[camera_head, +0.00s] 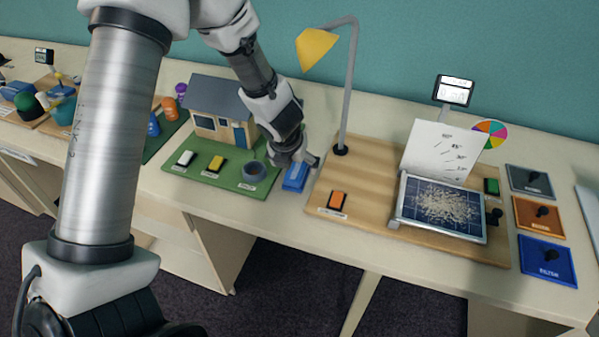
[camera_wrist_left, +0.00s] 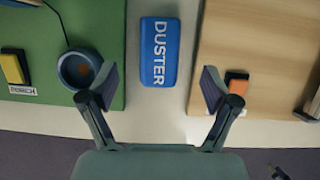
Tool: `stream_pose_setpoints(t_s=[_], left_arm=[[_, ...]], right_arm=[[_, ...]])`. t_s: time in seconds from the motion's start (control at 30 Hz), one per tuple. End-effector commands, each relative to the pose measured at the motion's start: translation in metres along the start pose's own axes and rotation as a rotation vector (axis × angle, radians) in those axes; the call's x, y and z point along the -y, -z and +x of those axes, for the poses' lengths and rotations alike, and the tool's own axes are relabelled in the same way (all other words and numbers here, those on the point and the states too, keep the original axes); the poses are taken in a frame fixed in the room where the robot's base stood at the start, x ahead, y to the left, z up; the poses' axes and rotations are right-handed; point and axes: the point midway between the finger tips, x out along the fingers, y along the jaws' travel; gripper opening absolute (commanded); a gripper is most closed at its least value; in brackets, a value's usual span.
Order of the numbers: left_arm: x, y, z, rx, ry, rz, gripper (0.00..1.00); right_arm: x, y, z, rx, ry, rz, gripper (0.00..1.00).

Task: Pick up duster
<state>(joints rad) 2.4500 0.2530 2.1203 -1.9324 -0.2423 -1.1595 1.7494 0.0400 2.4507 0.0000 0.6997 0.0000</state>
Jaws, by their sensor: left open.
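The duster (camera_head: 296,177) is a blue block lying on the pale table between the green board and the wooden board. In the left wrist view the duster (camera_wrist_left: 159,52) shows whole, with white letters reading DUSTER, ahead of and between the fingers. My left gripper (camera_wrist_left: 158,84) is open and empty, with one finger near the grey cup and the other near the orange switch. In the head view my left gripper (camera_head: 303,158) is over the duster's far end and partly hides it. I cannot tell the height gap. My right gripper is not in view.
The green board (camera_head: 215,184) holds a model house (camera_head: 217,108), switches and a grey cup (camera_head: 253,172). The wooden board (camera_head: 362,215) carries a yellow lamp (camera_head: 318,47), an orange switch (camera_head: 337,200) and a solar panel (camera_head: 440,207). Both boards flank the duster closely.

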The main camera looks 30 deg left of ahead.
Motion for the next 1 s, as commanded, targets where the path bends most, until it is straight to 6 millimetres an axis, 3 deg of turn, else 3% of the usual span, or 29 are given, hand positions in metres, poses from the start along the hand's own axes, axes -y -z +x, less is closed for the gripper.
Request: stream_pose_setpoints(t_s=[0.2, 0.47, 0.53, 0.67, 1.0], left_arm=[[-0.001, 0.002, 0.041, -0.002, -0.001, 0.0, 0.88], [-0.001, 0.0, 0.047, -0.001, 0.0, -0.001, 0.88], [-0.001, 0.0, 0.047, -0.001, 0.0, 0.0, 0.7], [-0.001, 0.0, 0.047, -0.001, 0.0, 0.0, 0.24], [-0.001, 0.001, 0.046, -0.002, 0.0, 0.0, 0.23]], right_arm=[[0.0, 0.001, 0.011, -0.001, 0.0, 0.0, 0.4], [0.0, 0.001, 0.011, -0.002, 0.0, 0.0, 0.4], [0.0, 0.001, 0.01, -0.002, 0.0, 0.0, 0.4], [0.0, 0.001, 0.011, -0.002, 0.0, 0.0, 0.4], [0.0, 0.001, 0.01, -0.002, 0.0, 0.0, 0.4]])
